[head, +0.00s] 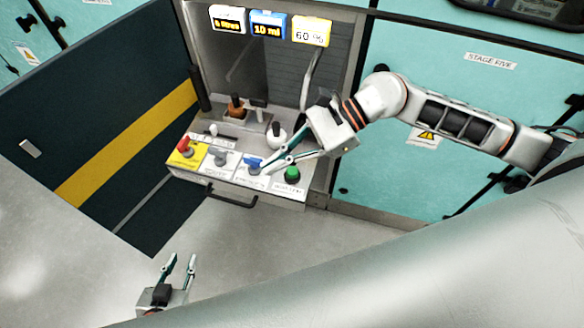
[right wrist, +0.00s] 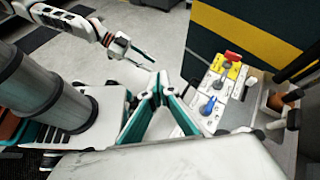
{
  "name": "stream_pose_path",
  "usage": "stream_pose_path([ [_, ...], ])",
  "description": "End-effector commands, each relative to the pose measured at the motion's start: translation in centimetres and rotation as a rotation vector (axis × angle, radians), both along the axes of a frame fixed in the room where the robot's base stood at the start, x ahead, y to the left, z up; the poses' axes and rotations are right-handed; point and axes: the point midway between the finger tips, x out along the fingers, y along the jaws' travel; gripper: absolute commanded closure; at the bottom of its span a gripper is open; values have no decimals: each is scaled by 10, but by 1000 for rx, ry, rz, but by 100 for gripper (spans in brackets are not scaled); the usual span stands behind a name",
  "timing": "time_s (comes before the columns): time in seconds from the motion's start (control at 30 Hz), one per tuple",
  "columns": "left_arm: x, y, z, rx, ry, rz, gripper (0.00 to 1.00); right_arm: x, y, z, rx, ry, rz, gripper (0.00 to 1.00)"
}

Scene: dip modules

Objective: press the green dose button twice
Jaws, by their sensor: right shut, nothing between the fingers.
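The green button (head: 292,174) sits at the right end of a row of controls on the front of the sloping panel (head: 215,184). My right gripper (head: 268,168) is shut and empty. Its fingertips are just left of the green button in the head view, near the blue control (head: 254,166); I cannot tell whether they touch anything. In the right wrist view my right fingers (right wrist: 160,82) meet at their tips, and I cannot make out the green button there. My left gripper (head: 180,262) is open and empty, low over the floor and away from the panel.
A red control (head: 186,147) on a yellow label and a grey one (head: 220,157) share the row. A white flask-like thing (head: 276,136) stands behind it. Three small displays (head: 268,25) hang above, the middle one reading 10 ml. A handle (head: 230,198) juts from the front.

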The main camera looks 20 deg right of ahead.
Motion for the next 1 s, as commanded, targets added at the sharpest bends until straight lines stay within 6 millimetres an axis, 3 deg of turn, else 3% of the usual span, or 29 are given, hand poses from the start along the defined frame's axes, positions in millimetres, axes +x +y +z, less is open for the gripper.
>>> stream_pose_path([
  [0.2,-1,0,-6,0,3,0,72,44,-42,-37,-211,-281,-15,100],
  [0.4,-1,0,-8,0,4,0,72,66,-64,-46,-311,-414,-16,100],
  [1.0,-2,0,-12,0,6,0,72,70,-67,-53,-328,-436,-16,100],
])
